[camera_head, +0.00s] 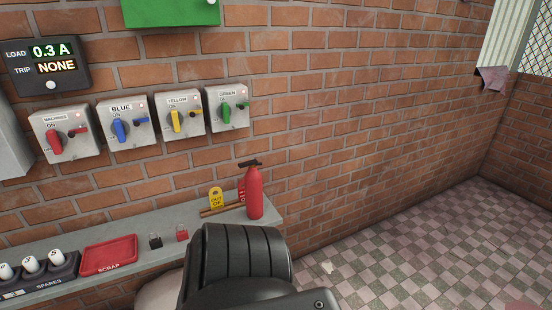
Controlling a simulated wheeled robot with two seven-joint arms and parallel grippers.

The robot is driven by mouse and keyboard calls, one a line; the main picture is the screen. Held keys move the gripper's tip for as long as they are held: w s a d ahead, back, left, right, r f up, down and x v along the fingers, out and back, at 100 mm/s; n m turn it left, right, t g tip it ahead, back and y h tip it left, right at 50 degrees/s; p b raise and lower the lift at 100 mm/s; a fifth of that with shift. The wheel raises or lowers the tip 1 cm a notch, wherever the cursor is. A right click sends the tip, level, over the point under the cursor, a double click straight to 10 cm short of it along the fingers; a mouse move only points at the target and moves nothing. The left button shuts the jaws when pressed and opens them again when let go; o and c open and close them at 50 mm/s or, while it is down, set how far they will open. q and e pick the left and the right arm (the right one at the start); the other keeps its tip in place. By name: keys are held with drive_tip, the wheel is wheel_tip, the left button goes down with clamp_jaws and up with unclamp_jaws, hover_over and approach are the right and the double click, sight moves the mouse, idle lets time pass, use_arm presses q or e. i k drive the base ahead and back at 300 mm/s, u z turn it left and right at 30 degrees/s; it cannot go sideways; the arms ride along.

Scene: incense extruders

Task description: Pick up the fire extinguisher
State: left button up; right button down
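The fire extinguisher (254,193) is a small red cylinder with a black handle on top. It stands upright at the right end of a narrow grey shelf (130,222) against the brick wall. A black ribbed part of my own body fills the lower middle of the view, just in front of the shelf's right end. It hides part of the shelf's front edge. Neither gripper shows in the head view, and nothing is seen touching the extinguisher.
Beside the extinguisher are a yellow tag (215,198) and a brown stick. Left along the shelf are small black and red blocks, a red scrap tray (108,255) and a spares holder (45,272). Switch boxes (130,124) hang above. The tiled floor at right is mostly open.

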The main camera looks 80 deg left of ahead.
sight(253, 178)
drive_tip(key=u, duration=0.3)
drive_tip(key=i, duration=0.7)
drive_tip(key=u, duration=1.15)
drive_tip(key=i, duration=0.6)
drive_tip(key=u, duration=0.7)
